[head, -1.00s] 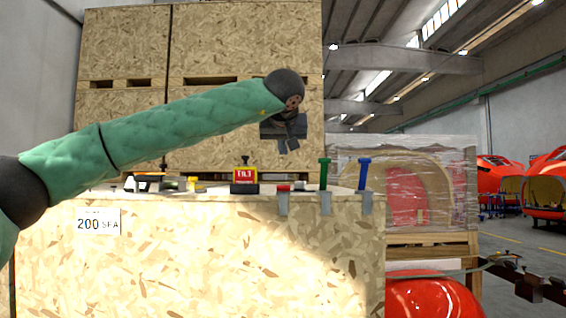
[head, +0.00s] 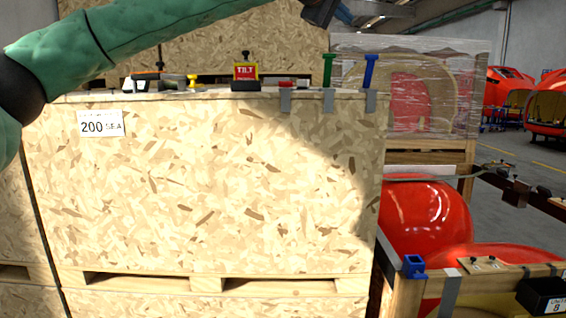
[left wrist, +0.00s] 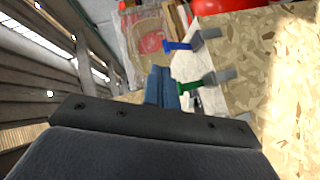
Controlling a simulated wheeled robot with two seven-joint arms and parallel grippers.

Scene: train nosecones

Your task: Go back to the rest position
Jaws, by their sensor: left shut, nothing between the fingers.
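My left arm, in a green quilted sleeve, reaches across the top of the head view from the left. My left gripper (head: 321,12) is at the top edge, partly cut off, above the crate's right part. In the left wrist view its fingers (left wrist: 161,88) are together with nothing between them. Behind them in that view are a blue-handled tool (left wrist: 178,46) and a green-handled tool (left wrist: 192,87) at the crate's edge; I see no contact. My right gripper is not in view.
A large chipboard crate (head: 200,190) stands in front. On its top are a red-and-yellow tilt box (head: 246,73), a green tool (head: 328,68) and a blue tool (head: 370,70). Red nosecones (head: 425,215) lie at the right, beside a small blue clamp (head: 413,266). Large crates stand behind.

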